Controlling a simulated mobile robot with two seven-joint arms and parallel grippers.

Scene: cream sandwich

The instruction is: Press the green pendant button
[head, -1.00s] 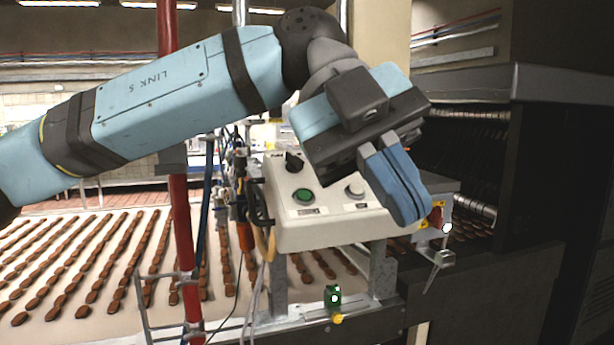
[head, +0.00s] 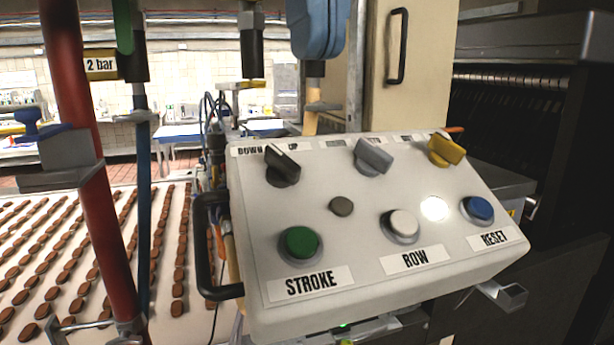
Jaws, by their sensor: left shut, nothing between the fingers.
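The green pendant button (head: 301,243) is a round green cap in a grey collar, at the lower left of the white control box (head: 420,285). The label STROKE is below it. Nothing covers the button. The rest of my left arm is out of view. My right gripper is not in view.
A white ROW button (head: 404,224), a blue RESET button (head: 479,209) and dark (head: 283,165), grey (head: 373,157) and yellow (head: 445,151) knobs share the box. A black handle (head: 202,250) sticks out at its left. A red post (head: 95,180) stands farther left.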

